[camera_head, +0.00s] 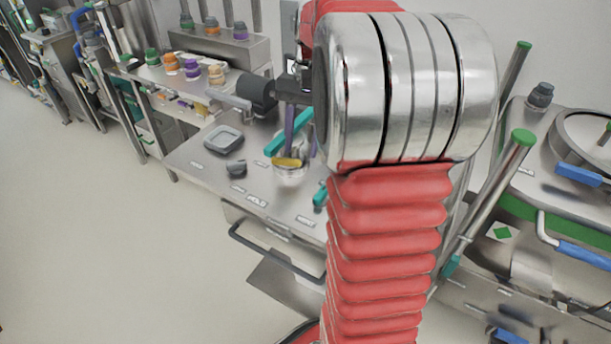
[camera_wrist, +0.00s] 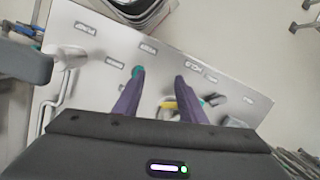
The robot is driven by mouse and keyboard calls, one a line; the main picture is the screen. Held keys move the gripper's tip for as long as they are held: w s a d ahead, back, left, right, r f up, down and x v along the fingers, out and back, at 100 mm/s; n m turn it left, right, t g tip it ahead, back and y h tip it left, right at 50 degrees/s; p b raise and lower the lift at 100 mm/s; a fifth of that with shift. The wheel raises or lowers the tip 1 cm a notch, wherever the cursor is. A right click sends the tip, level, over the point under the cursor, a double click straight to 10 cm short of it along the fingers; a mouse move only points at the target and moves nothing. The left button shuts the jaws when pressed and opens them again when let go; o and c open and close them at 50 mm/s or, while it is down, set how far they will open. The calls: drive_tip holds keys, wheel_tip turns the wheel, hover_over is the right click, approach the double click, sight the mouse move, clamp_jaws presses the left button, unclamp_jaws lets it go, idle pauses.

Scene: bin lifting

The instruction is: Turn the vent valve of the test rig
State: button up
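The test rig's steel top (camera_head: 205,175) lies beyond my arm in the head view, and its labelled plate (camera_wrist: 105,55) fills much of the wrist view. A yellow handle (camera_head: 287,162) sits on a round silvery fitting on this top. It also shows in the wrist view (camera_wrist: 168,104), partly hidden by my fingers. In the head view the gripper (camera_head: 297,130) is above the fitting, partly hidden by my arm.
A bent pipe handle (camera_head: 275,250) runs along the front. Green-capped posts (camera_head: 500,170) stand right. The left floor is clear.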

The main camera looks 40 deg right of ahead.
drive_tip(key=d+f+m+g+y, duration=0.1)
drive_tip(key=d+f+m+y, duration=0.1)
drive_tip(key=d, duration=0.8)
wheel_tip(320, 180, down, 3)
drive_tip(key=shift+s+d+r+m, duration=0.15)
drive_tip(key=shift+s+r+m, duration=0.05)
drive_tip(key=shift+m, duration=0.4)
drive_tip(key=x, duration=1.4)
drive_tip(key=shift+c, duration=0.4)
